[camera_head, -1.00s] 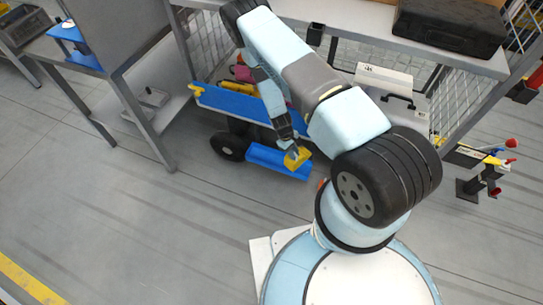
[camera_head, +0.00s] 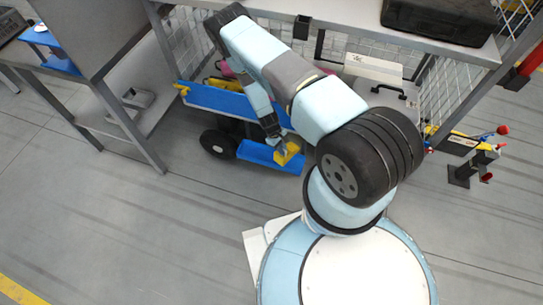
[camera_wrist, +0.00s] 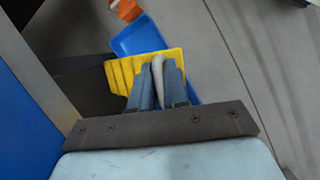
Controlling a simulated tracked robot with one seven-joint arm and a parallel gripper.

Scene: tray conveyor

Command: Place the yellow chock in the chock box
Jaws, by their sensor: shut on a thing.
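The yellow chock (camera_head: 290,153) is held in my gripper (camera_head: 282,148), over the right end of a low blue tray (camera_head: 256,154). In the wrist view the ribbed yellow chock (camera_wrist: 121,76) sits at the fingertips, and my gripper (camera_wrist: 158,76) is shut on it. The blue tray (camera_wrist: 137,37) shows just beyond and partly beneath the chock there. The tray looks like the chock box, but I cannot be sure. Whether the chock touches the tray is unclear. The fingers and chock hide part of it.
A blue cart side (camera_head: 220,99) and a black wheel (camera_head: 217,144) stand behind the tray, close to my arm. A grey bench (camera_head: 350,30) with a black case (camera_head: 440,20) runs above. A post stand (camera_head: 475,168) is at right. The floor in front is open.

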